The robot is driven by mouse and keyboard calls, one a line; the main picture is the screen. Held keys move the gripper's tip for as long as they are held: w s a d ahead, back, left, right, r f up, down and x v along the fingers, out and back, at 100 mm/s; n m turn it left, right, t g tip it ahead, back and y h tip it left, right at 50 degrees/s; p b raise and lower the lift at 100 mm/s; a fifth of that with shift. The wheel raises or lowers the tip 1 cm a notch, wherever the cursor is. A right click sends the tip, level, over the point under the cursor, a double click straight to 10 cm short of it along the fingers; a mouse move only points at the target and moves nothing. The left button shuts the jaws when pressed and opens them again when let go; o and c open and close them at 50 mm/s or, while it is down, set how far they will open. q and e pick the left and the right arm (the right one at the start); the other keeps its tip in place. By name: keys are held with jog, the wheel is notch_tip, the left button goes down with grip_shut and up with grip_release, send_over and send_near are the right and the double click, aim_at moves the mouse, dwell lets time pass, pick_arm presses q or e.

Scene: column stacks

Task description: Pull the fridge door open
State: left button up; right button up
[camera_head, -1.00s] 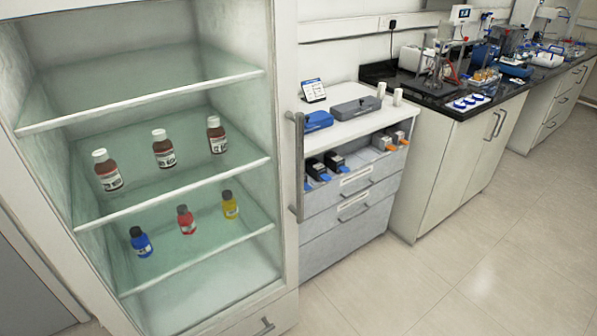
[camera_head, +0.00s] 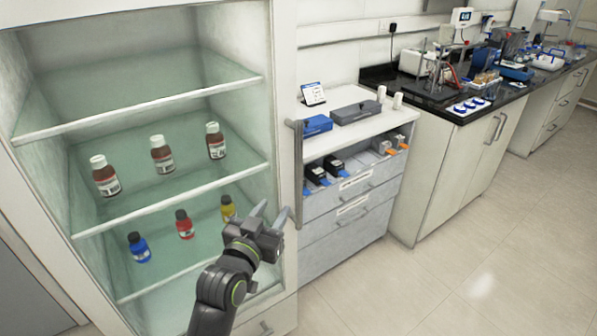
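The fridge (camera_head: 130,220) stands at the left, with its shelves visible through what looks like a clear front. Its door appears shut. A long grey vertical handle (camera_head: 299,170) runs along the right edge of the door. My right gripper is not in view.
Brown bottles (camera_head: 163,155) and small coloured bottles (camera_head: 184,225) stand on the fridge shelves. A grey drawer cabinet (camera_head: 345,215) stands close to the right of the handle. A black-topped bench (camera_head: 440,105) lies farther right. The floor (camera_head: 450,270) at the lower right is clear.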

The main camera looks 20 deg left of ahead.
aim_at(297, 175)
pick_arm(q)
jog(key=w, duration=0.5)
jog(key=w+p, duration=0.1)
jog(key=w, duration=0.4)
jog(key=w+d+p, duration=0.1)
jog(key=w, duration=0.4)
jog(key=shift+w, duration=0.4)
grip_shut()
